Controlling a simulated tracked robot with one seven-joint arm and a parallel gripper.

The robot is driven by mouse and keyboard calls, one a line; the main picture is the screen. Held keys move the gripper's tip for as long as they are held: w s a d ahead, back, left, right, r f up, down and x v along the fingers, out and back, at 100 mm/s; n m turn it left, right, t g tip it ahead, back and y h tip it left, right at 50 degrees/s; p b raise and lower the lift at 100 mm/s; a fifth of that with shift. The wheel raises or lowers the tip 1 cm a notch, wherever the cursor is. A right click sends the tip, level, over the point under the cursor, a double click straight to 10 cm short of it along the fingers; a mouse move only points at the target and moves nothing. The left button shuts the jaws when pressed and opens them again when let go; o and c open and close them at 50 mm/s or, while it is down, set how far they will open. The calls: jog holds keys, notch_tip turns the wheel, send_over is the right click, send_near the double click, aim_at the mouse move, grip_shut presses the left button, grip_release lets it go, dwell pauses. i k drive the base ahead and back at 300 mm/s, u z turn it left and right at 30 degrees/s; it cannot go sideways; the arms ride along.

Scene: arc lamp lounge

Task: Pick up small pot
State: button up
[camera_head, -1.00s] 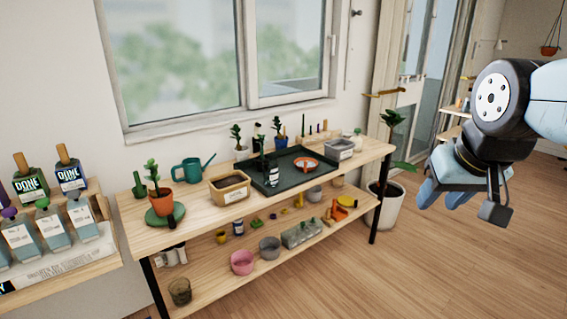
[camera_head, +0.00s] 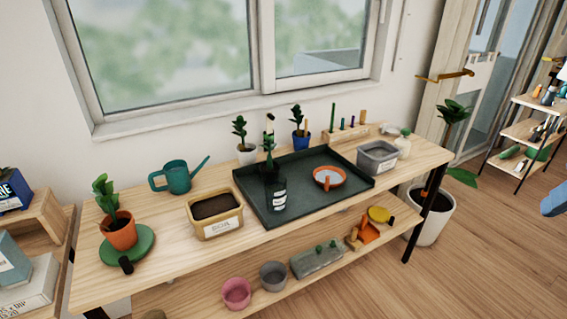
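Several small pots are in the head view, and I cannot tell which one the task means. A terracotta pot with a plant (camera_head: 121,231) stands on a green round mat at the left of the bench. A white pot (camera_head: 246,155) and a blue pot (camera_head: 299,141) with plants stand behind the dark tray. A pink pot (camera_head: 236,293) and a grey pot (camera_head: 273,275) are on the lower shelf.
The wooden bench (camera_head: 172,262) holds a teal watering can (camera_head: 175,176), a soil box (camera_head: 216,230), a dark tray (camera_head: 330,198) with a bottle and orange dish, and a grey bin (camera_head: 377,160). A floor plant (camera_head: 436,222) stands beyond its right end.

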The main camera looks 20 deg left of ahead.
aim_at(263, 174)
jog(key=u, duration=0.4)
jog(key=i, duration=0.85)
jog(key=u, duration=0.75)
jog(key=k, duration=0.85)
jog(key=u, duration=0.15)
jog(key=i, duration=1.25)
jog(key=z, duration=0.05)
